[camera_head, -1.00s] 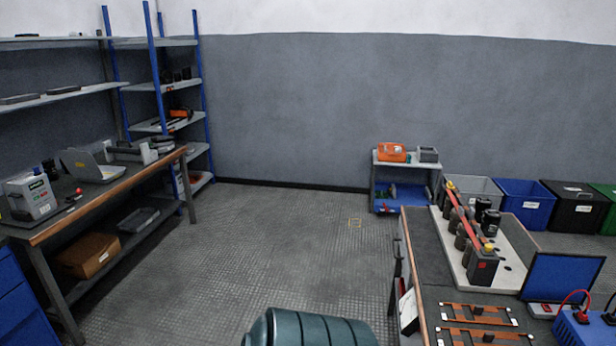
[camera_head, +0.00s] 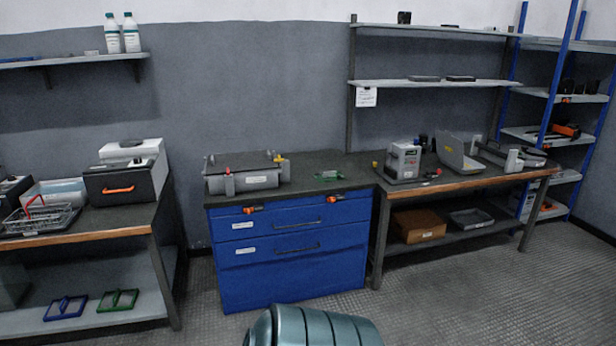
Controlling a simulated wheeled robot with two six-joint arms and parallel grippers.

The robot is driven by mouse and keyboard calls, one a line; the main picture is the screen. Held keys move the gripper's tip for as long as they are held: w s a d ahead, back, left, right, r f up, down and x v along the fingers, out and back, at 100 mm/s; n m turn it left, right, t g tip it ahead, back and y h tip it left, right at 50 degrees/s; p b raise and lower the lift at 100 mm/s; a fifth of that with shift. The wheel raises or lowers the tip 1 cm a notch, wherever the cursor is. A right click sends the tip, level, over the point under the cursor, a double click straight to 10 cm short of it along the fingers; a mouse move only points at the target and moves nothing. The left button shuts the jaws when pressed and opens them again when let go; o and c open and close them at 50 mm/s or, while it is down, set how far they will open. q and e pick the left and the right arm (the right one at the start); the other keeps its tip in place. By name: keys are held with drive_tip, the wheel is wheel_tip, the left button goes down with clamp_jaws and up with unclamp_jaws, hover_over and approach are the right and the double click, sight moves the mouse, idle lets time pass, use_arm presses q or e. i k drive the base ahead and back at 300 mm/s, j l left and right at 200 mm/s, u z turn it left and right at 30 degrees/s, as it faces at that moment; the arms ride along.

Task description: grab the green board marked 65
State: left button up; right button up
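A small green item (camera_head: 328,175) lies flat on the dark top of the blue drawer cabinet (camera_head: 290,281), right of a grey metal box. It may be a board, but no number can be read on it at this size. A green frame-like piece (camera_head: 118,300) lies on the lower shelf of the left bench, beside a similar blue one (camera_head: 66,307). No mark can be read on either. Neither of my grippers is in view.
The left bench holds a wire basket (camera_head: 40,218) and a black case with an orange handle (camera_head: 126,188). A grey open box (camera_head: 245,173) stands on the cabinet. The right bench holds instruments; a cardboard box (camera_head: 418,226) sits below. Floor (camera_head: 450,290) at the right is clear.

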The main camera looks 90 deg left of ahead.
sight(336, 175)
drive_tip(key=u, duration=2.65)
drive_tip(key=i+l, duration=0.15)
drive_tip(key=i, duration=0.15)
drive_tip(key=i+l, duration=0.1)
drive_tip(key=i, duration=0.25)
drive_tip(key=u, duration=0.05)
